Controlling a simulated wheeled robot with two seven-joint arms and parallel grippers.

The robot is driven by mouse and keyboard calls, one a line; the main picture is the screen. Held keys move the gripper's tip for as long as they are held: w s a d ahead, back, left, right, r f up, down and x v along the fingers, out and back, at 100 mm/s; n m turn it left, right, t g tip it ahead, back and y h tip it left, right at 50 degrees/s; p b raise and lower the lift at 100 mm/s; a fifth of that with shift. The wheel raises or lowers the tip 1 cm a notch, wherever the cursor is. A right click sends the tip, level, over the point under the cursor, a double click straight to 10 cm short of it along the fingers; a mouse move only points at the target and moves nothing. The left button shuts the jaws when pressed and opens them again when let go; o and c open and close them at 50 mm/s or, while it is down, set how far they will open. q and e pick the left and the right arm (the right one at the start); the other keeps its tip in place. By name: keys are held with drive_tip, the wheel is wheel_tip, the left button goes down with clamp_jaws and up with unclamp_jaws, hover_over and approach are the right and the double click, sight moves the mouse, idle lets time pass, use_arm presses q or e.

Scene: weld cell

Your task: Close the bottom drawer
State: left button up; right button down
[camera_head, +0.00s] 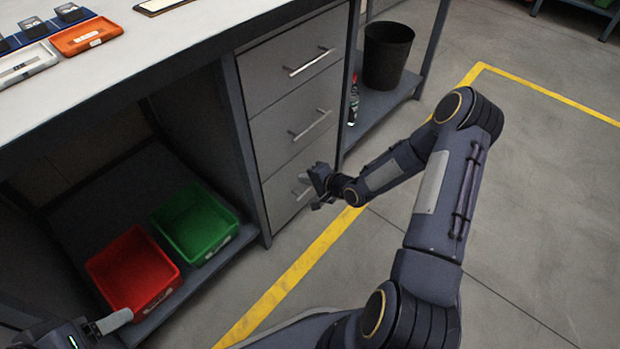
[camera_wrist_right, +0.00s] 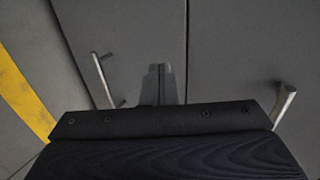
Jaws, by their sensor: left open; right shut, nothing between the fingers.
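The grey drawer unit has three stacked fronts with bar handles. The bottom drawer (camera_head: 279,200) looks about flush with the drawers above; a small gap cannot be ruled out. Its handle (camera_head: 300,191) is partly hidden by my right gripper (camera_head: 318,187). In the right wrist view, the bottom drawer (camera_wrist_right: 130,30) is the left panel, with its handle (camera_wrist_right: 103,80) left of my shut, empty right gripper (camera_wrist_right: 160,72). The fingertips are at or very near the bottom front, beside the seam; contact is unclear. My left gripper (camera_head: 112,322) is open, partly cut off at lower left.
The middle drawer (camera_head: 285,130) and top drawer (camera_head: 290,65) look shut. A red bin (camera_head: 133,272) and green bin (camera_head: 196,222) sit on the low shelf at left. A black bucket (camera_head: 387,55) and a bottle (camera_head: 353,103) stand at right. Floor is clear.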

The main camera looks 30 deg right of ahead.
drive_tip(key=p+v, duration=0.4)
drive_tip(key=v, duration=0.6)
drive_tip(key=s+d+r+n+g+h, duration=0.1)
drive_tip(key=s+r+n+g+h, duration=0.15)
drive_tip(key=r, duration=0.55)
drive_tip(key=s+d+r+n+g+h, duration=0.1)
drive_tip(key=s+r+n+h, duration=0.2)
drive_tip(key=r, duration=0.4)
drive_tip(key=s+a+r+n+g+y, duration=0.1)
drive_tip(key=s+a+r+n+y, duration=0.15)
drive_tip(key=s+a+r, duration=0.45)
drive_tip(key=s+a+r+n+g+y, duration=0.1)
drive_tip(key=s+a+r+n+y, duration=0.25)
drive_tip(key=s, duration=0.65)
wheel_tip(320, 180, up, 31)
drive_tip(key=a+h+p, duration=0.1)
drive_tip(key=p, duration=3)
drive_tip(key=shift+w, duration=0.1)
